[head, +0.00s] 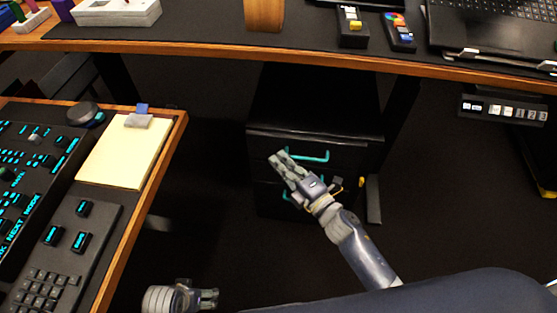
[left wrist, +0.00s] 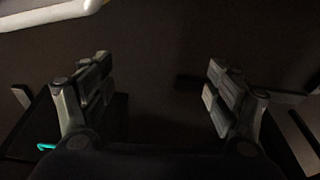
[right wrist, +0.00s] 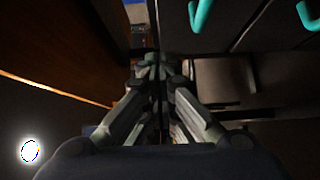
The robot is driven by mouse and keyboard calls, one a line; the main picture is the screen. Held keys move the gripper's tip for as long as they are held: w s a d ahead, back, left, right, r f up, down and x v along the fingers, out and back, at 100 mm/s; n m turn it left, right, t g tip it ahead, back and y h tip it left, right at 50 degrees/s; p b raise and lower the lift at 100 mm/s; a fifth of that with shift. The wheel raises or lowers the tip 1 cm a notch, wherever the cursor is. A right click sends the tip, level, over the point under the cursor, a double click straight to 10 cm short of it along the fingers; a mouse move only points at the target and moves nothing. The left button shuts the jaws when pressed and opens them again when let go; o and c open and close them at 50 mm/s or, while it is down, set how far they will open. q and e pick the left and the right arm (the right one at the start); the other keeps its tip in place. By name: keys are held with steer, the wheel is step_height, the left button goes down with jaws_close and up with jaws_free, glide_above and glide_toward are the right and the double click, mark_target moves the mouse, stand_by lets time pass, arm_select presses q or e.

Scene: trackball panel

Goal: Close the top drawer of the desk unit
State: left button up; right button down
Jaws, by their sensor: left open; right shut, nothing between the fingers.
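The black desk unit (head: 270,165) stands under the far desk. Its top drawer (head: 350,146) has a teal handle (head: 308,157); another teal handle (head: 287,197) shows below, partly behind my right gripper. How far the top drawer stands out is hard to tell. My right gripper (head: 280,157) is shut and empty, in front of the unit and just left of the top handle in the picture. In the right wrist view its fingers (right wrist: 157,68) meet, with teal handles (right wrist: 201,14) above; contact cannot be told. My left gripper (head: 210,298) is low at left, open and empty, also in the left wrist view (left wrist: 155,75).
The far desk's wooden edge (head: 200,45) runs above the unit. A side desk with a yellow notepad (head: 122,152) and black control panels (head: 60,250) stands at left. Dark floor (head: 200,215) is free between side desk and unit.

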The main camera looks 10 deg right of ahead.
arm_select(q)
steer(key=shift+w+d+f, duration=0.15)
steer(key=shift+w+f, duration=0.2)
steer(key=shift+f, duration=0.2)
arm_select(e)
steer(key=v, duration=0.9)
steer(key=shift+d, duration=0.2)
steer(key=shift+w+f, duration=0.15)
